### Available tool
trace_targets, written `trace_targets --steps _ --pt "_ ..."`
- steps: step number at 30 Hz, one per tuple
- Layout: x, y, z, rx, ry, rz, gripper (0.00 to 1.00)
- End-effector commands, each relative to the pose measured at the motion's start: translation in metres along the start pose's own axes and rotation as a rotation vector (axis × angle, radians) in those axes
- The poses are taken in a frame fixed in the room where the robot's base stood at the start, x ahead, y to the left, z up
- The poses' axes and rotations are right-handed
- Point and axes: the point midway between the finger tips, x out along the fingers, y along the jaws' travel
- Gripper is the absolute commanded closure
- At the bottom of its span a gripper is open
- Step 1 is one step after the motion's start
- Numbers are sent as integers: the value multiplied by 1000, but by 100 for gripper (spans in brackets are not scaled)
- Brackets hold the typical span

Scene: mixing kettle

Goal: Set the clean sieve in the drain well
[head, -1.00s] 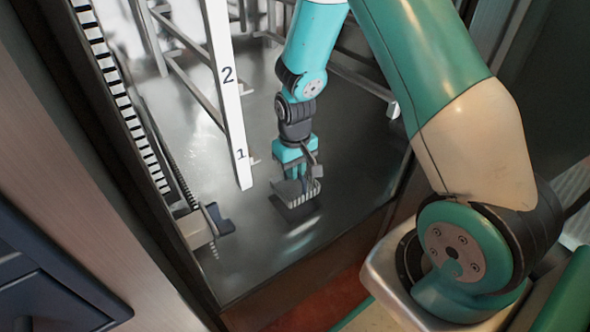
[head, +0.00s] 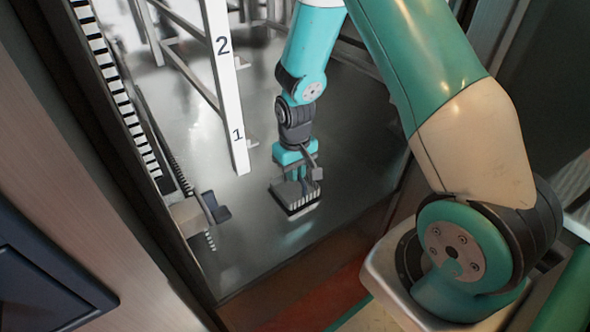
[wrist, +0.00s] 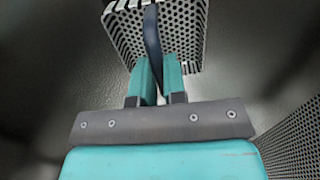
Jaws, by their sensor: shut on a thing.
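The sieve (head: 293,193) is a small pale metal box with slots or holes in its side. In the wrist view it is a perforated grey piece (wrist: 190,35) with a dark upright grip (wrist: 152,45). My gripper (head: 297,176) points down over the metal floor. Its teal fingers (wrist: 158,80) are shut on the dark grip, and the sieve hangs below them. A dark edge shows just under the sieve in the head view. I cannot tell whether this is the drain well or shadow, nor whether the sieve touches the floor.
A white post (head: 223,90) marked 1 and 2 stands left of my gripper. A toothed strip and a small bracket (head: 205,210) run along the left wall. Another perforated surface (wrist: 295,140) shows at the right in the wrist view. The shiny floor around is mostly clear.

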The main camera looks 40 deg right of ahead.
Motion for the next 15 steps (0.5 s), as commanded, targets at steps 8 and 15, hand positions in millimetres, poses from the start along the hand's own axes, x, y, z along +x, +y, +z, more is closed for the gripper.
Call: trace_targets --steps 8,15 --pt "0 0 0 0 0 0 100" --pt "2 0 0 0 0 0 100"
